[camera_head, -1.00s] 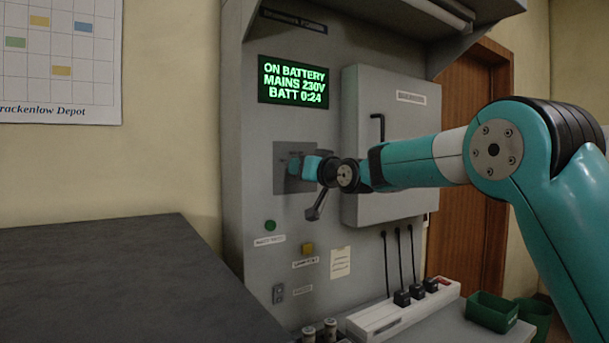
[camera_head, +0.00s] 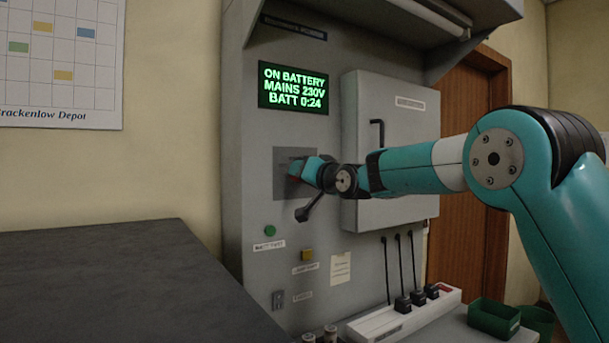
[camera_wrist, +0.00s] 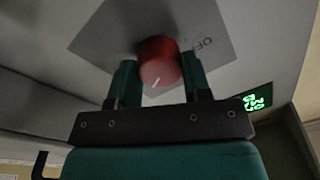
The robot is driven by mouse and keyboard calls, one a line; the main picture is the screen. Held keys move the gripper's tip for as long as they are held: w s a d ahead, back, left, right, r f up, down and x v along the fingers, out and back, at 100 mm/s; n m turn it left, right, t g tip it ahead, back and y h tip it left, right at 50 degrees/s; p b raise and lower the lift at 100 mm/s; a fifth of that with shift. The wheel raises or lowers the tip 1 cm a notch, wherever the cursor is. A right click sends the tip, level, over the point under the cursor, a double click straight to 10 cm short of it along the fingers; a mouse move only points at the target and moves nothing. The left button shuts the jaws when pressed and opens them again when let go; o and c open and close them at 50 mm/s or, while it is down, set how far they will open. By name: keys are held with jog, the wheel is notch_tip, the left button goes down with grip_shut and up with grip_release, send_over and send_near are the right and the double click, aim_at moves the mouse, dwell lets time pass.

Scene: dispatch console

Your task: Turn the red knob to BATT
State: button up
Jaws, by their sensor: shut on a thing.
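The red knob (camera_wrist: 158,62) sits on a square grey plate (camera_wrist: 208,22) in the wrist view. My gripper (camera_wrist: 160,75) has one teal finger on each side of the knob and is shut on it. A short white line on the knob's face points down and a little left in that view. The word OFF stands tilted on the plate to the right of the knob. No BATT mark can be made out on the plate. In the head view my gripper (camera_head: 304,168) is at the plate, and a bit of red shows at its tip.
A green-lettered screen (camera_head: 293,87) above the plate reads ON BATTERY, MAINS 230V, BATT 0:24. A grey cabinet (camera_head: 405,110) with a black handle juts out to the right. Green (camera_head: 270,231) and yellow (camera_head: 306,254) buttons are below. A dark desktop (camera_head: 120,285) lies at left.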

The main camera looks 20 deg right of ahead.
jog(key=o, duration=0.9)
jog(key=b+v, duration=0.6)
jog(key=v, duration=1.1)
jog(key=shift+s+f, duration=0.1)
jog(key=shift+s, duration=0.15)
